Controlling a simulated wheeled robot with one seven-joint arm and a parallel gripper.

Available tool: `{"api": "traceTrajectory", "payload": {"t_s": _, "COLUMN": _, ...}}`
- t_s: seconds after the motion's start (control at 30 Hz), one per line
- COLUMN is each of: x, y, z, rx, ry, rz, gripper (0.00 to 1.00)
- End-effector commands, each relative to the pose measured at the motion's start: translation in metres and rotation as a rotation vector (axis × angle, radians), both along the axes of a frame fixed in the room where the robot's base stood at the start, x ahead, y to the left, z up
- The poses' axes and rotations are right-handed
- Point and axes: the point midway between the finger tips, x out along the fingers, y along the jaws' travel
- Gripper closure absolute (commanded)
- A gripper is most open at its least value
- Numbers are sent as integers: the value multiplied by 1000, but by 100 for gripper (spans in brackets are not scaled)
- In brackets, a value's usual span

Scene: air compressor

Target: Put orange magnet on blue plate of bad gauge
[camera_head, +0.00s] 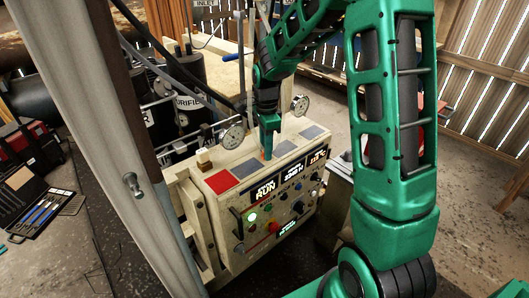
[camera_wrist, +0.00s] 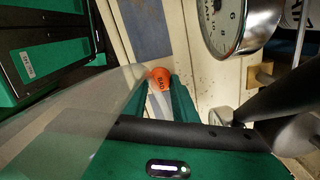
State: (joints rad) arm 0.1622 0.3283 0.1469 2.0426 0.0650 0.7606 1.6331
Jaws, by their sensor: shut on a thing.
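My gripper (camera_head: 267,150) is shut on the orange magnet, a small round piece marked "BAD" (camera_wrist: 160,78), which shows between the fingertips in the wrist view. In the head view only a bit of orange shows at the fingertips, above the top of the cream control box. On that top lie a red plate (camera_head: 221,182) and several grey-blue plates: one left of the gripper (camera_head: 248,168), one just right of it (camera_head: 284,149) and one at the far right (camera_head: 314,132). A grey-blue plate (camera_wrist: 147,28) lies beyond the magnet in the wrist view. Contact with a plate is unclear.
A round gauge (camera_head: 233,135) stands behind the box left of my gripper, and another (camera_head: 300,105) stands to the right. A wooden block (camera_head: 204,161) sits on the box.

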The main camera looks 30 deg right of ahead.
Motion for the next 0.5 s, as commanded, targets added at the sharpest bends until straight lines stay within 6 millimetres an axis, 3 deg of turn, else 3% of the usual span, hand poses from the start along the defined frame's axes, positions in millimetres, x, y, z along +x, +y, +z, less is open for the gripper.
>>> {"api": "traceTrajectory", "payload": {"t_s": 0.17, "x": 1, "y": 0, "z": 9, "rx": 0, "ry": -2, "rz": 0, "gripper": 96}}
{"api": "traceTrajectory", "payload": {"t_s": 0.4, "x": 1, "y": 0, "z": 42, "rx": -1, "ry": -5, "rz": 0, "gripper": 96}}
{"api": "traceTrajectory", "payload": {"t_s": 0.5, "x": -6, "y": 16, "z": 51, "rx": 0, "ry": -3, "rz": 5, "gripper": 96}}
